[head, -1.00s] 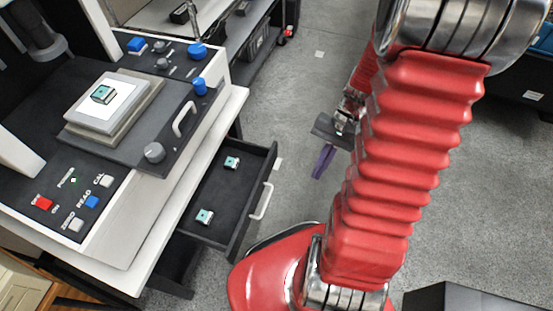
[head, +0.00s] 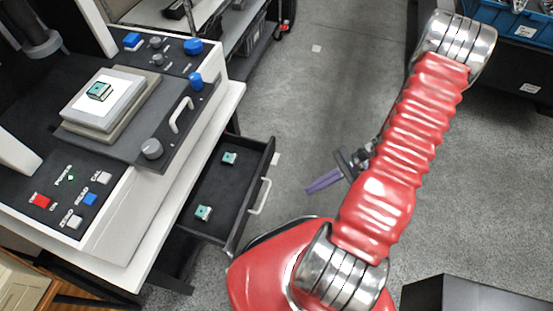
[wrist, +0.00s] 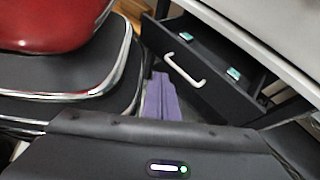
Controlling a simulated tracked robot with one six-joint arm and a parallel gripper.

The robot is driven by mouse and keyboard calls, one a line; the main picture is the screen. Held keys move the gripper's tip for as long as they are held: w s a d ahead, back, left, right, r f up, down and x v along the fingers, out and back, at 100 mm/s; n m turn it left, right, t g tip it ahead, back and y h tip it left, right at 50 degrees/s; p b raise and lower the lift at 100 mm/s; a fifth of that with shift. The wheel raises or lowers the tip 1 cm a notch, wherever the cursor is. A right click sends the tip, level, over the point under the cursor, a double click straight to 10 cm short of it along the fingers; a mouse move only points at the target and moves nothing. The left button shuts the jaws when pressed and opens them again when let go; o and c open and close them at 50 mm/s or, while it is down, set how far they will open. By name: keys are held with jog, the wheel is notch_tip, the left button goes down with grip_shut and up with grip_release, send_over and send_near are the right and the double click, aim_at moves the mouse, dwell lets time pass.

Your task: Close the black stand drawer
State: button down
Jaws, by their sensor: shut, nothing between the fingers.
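The black stand drawer (head: 214,232) is pulled out from under the white-topped stand. It has a white handle (head: 261,197) on its front and two small teal-topped pieces inside, one near the back (head: 229,158) and one near the front (head: 203,213). My gripper (head: 308,189), with purple fingers, is shut and empty to the right of the drawer, apart from its handle. In the wrist view the purple fingers (wrist: 161,98) show beside the drawer front (wrist: 205,92). The handle (wrist: 184,70) also shows there, not touched.
The measuring machine (head: 125,195) with knobs and buttons stands on top of the stand (head: 225,105). My red base is close below the drawer. A shelf (head: 235,50) stands at the back, and blue bins (head: 510,18) are at the upper right.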

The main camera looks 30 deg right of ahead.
aim_at(268, 157)
notch_tip(268, 157, down, 8)
jog(key=w+r+m+t+y, duration=0.1)
jog(key=w+m+t+y, duration=0.15)
jog(key=m+t, duration=0.45)
jog(key=w+d+m+t+h, duration=0.2)
jog(key=w+d+t, duration=0.2)
jog(key=w+d, duration=0.1)
jog(key=shift+w+d+r+t, duration=0.2)
jog(key=shift+r+t, duration=0.1)
jog(key=shift+r, duration=0.15)
jog(key=shift+x, duration=6.95)
jog(key=shift+f, duration=0.15)
jog(key=shift+w+a, duration=0.1)
